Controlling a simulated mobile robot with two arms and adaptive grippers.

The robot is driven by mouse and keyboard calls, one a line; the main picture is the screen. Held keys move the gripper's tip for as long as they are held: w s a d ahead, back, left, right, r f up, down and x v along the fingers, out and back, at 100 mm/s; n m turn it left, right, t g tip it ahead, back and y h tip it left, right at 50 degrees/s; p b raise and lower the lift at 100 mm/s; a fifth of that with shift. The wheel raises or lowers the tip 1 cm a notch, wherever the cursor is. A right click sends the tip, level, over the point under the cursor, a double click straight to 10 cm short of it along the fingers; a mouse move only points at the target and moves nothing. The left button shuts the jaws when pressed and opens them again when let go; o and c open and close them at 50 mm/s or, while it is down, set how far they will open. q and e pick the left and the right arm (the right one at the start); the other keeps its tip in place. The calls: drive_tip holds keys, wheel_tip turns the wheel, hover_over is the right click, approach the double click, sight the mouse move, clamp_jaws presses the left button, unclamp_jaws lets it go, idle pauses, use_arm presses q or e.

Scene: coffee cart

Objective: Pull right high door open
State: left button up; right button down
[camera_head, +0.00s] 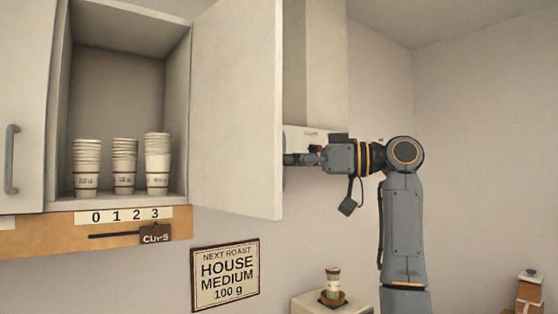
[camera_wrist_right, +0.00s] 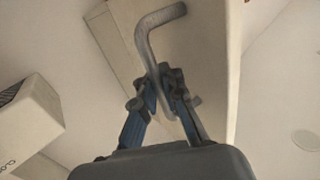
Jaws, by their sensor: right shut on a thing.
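The right high door (camera_head: 237,105) stands swung open in the head view, its inner face showing and the cabinet's inside exposed. My right gripper (camera_head: 290,159) is at the far side of the door's free edge, partly hidden by the door. In the right wrist view my right gripper (camera_wrist_right: 165,85) is shut on the grey bar handle (camera_wrist_right: 150,30) of the door, with the fingers on either side of the bar. The door panel (camera_wrist_right: 205,40) lies behind the handle. My left gripper is not in view.
The open cabinet holds three stacks of paper cups (camera_head: 124,165). A closed left door (camera_head: 25,100) with a grey handle is beside it. A wooden strip (camera_head: 50,238) runs below.

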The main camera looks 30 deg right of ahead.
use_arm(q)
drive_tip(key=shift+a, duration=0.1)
use_arm(e)
drive_tip(key=shift+s, duration=0.1)
drive_tip(key=c, duration=1.5)
unclamp_jaws()
drive_tip(key=shift+s+r, duration=0.1)
drive_tip(key=shift+o, duration=0.3)
drive_tip(key=shift+s+d, duration=0.2)
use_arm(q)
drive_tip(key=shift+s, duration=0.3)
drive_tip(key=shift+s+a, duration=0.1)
use_arm(e)
drive_tip(key=shift+w, duration=0.1)
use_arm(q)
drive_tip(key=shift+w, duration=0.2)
use_arm(e)
drive_tip(key=v, duration=1.2)
drive_tip(key=shift+r, duration=0.1)
